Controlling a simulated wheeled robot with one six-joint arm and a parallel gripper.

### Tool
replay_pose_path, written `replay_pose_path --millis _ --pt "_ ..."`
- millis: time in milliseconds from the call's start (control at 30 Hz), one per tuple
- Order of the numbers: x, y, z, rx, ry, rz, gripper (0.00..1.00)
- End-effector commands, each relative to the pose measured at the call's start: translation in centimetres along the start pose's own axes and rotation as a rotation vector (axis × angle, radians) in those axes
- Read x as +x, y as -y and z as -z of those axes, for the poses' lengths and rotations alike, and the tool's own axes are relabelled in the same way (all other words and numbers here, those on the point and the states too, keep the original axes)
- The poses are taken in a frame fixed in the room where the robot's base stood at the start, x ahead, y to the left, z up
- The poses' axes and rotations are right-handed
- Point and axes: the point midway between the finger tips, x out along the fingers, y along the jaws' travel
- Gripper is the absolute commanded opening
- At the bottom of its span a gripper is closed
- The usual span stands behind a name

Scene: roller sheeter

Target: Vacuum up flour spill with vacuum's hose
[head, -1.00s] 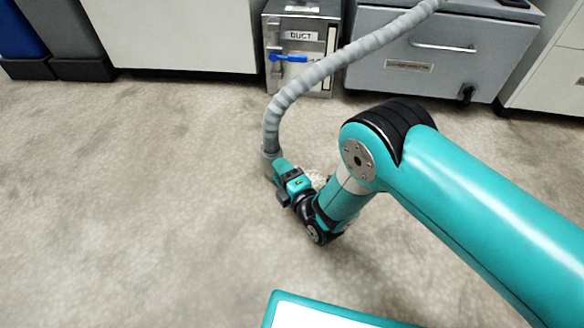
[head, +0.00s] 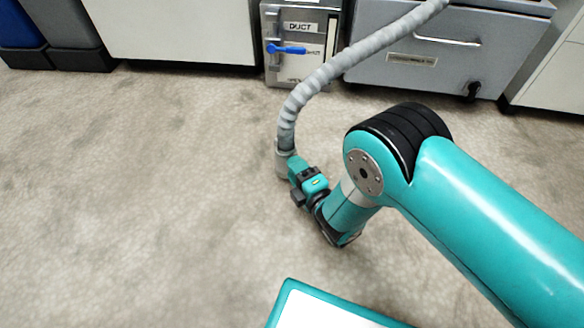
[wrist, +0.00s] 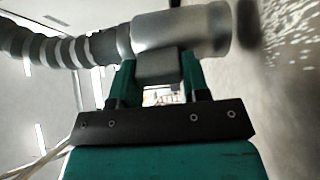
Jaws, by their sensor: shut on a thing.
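The grey ribbed vacuum hose (head: 330,75) curves down from the upper right to its smooth end piece (head: 284,158). My gripper (head: 291,168) is shut on this end piece, just above the floor. In the wrist view, the end piece (wrist: 205,32) lies across my gripper's fingers (wrist: 158,72), its open end pointing right toward the floor. White specks (wrist: 292,38) on the floor there, just beyond the end piece, look like the flour spill. I cannot make out the spill in the head view now; my gripper and arm may hide it.
A metal cabinet marked DUCT (head: 301,40) with a blue handle stands at the back. A grey drawer unit (head: 425,50) stands right of it. Dark bins (head: 72,30) stand at the far left. The floor (head: 130,200) at left is open.

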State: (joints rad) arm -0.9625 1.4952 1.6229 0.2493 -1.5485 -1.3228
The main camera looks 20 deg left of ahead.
Motion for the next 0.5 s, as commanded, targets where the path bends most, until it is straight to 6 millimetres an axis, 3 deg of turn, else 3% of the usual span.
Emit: replay_pose_path --millis 500 --pt "-2.0 -0.2 -2.0 -0.001 0.005 -0.002 0.01"
